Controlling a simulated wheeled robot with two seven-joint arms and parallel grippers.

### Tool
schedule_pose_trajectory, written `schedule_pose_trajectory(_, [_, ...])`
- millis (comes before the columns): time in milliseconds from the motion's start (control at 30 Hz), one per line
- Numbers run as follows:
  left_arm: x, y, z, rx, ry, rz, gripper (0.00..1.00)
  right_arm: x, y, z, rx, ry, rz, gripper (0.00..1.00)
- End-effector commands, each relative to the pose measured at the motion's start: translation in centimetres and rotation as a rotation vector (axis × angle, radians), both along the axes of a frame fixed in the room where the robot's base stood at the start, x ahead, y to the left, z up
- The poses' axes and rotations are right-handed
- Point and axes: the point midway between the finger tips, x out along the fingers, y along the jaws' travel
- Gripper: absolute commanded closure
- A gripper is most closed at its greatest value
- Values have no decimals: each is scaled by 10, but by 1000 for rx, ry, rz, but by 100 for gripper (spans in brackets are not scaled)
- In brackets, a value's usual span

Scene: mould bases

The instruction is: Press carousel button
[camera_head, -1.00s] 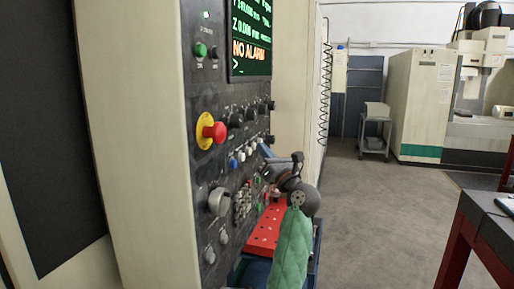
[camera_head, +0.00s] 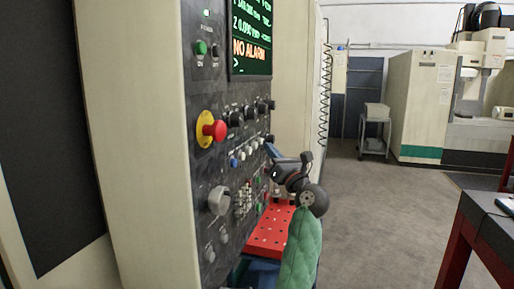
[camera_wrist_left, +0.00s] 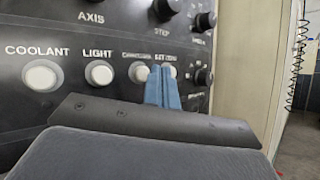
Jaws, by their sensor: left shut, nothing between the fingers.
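In the left wrist view, a row of round white buttons runs across the black panel, with COOLANT (camera_wrist_left: 42,76) and LIGHT (camera_wrist_left: 99,73) readable. The third button (camera_wrist_left: 141,72) has a small blurred label that seems to start with C and may be the carousel button. A fourth button is mostly hidden behind the blue fingers of my left gripper (camera_wrist_left: 159,70). The fingers are shut and empty, pointing at the panel between the third and fourth buttons; I cannot tell whether they touch it. In the head view, my left gripper (camera_head: 269,148) is beside the control panel (camera_head: 222,110).
A red emergency stop button (camera_head: 214,130) sticks out of the panel, with black knobs (camera_head: 250,112) to its right. A red perforated shelf (camera_head: 270,232) juts out below. A red-framed table (camera_head: 470,235) stands at the right. The floor between is clear.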

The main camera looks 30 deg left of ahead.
Motion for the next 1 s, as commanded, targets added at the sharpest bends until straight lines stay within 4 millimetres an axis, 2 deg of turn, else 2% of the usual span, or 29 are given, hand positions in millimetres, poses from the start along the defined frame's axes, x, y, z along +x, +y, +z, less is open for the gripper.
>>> schedule_pose_trajectory(500, [10,-40,-1,0,0,-1,100,-1,1,-14,1,2,-1,100])
schedule_pose_trajectory(1000, [11,-43,0,0,0,0,100,-2,1,-14,1,2,-1,100])
